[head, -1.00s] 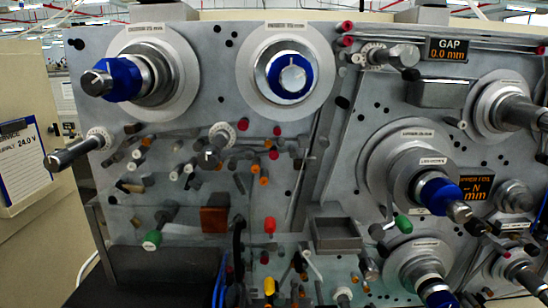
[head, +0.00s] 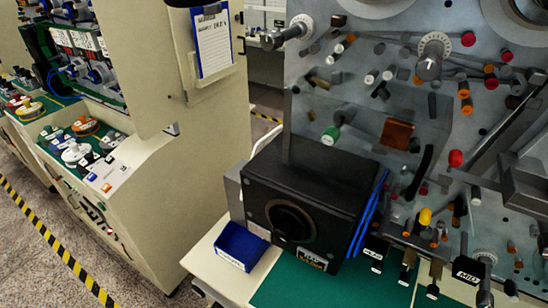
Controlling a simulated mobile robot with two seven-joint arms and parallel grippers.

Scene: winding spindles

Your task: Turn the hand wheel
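A black box (head: 308,190) stands on the bench in front of the grey machine panel. Its front face carries a round dark part (head: 290,220) with a brownish rim. I cannot tell whether this is the hand wheel. A white graduated dial with a grey knob (head: 428,66) sits on the panel, and a similar dial with a dark handle (head: 286,33) is at the panel's upper left. Neither of my grippers is in view.
A blue bin (head: 241,246) sits left of the black box on the bench, beside a green mat (head: 292,284). Black labelled levers line the mat's right side. A cream machine (head: 100,170) stands at left, with speckled floor and yellow-black tape (head: 56,244) before it.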

